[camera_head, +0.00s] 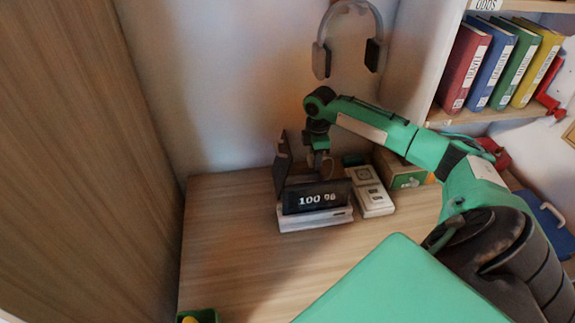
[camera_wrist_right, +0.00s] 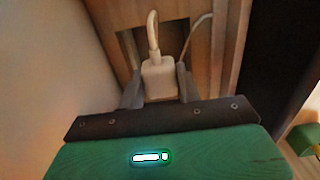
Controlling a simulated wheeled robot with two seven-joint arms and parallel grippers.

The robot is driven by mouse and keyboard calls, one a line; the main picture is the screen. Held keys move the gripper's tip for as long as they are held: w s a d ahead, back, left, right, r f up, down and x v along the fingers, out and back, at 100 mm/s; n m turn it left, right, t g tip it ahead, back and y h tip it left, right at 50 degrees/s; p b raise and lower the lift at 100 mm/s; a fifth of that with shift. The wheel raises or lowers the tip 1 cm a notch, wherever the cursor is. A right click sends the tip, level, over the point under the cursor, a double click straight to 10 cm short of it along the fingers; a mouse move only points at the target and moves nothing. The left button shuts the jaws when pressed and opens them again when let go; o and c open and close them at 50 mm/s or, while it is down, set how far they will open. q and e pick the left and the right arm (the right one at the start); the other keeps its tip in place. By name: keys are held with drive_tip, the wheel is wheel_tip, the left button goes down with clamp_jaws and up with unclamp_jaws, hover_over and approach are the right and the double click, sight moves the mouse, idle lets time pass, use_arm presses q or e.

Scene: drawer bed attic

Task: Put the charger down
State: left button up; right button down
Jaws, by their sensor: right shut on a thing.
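The white charger (camera_wrist_right: 158,82) sits between the two fingers of my right gripper (camera_wrist_right: 159,88) in the right wrist view, with a pale cable running up from it. My right gripper (camera_head: 322,165) is shut on it. In the head view the gripper points down over the back of the desk (camera_head: 235,245), just behind a display reading about 100 % (camera_head: 310,199). The charger cannot be made out there. My left gripper is not in view.
A dark upright panel (camera_head: 282,160) stands left of the gripper. White boxes (camera_head: 370,192) and a green-and-tan box (camera_head: 405,174) stand to the right. Headphones (camera_head: 348,40) hang above, and binders (camera_head: 500,60) fill a shelf. The desk's left and front are mostly clear.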

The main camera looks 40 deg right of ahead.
wheel_tip(320, 180, down, 13)
drive_tip(key=shift+f, duration=0.2)
drive_tip(key=shift+w+a+p, duration=0.3)
drive_tip(key=shift+a+p, duration=0.05)
drive_tip(key=shift+a, duration=0.05)
drive_tip(key=shift+w+a+p, duration=0.3)
drive_tip(key=shift+w+a, duration=0.6)
drive_tip(key=shift+a, duration=0.3)
drive_tip(key=shift+f, duration=0.7)
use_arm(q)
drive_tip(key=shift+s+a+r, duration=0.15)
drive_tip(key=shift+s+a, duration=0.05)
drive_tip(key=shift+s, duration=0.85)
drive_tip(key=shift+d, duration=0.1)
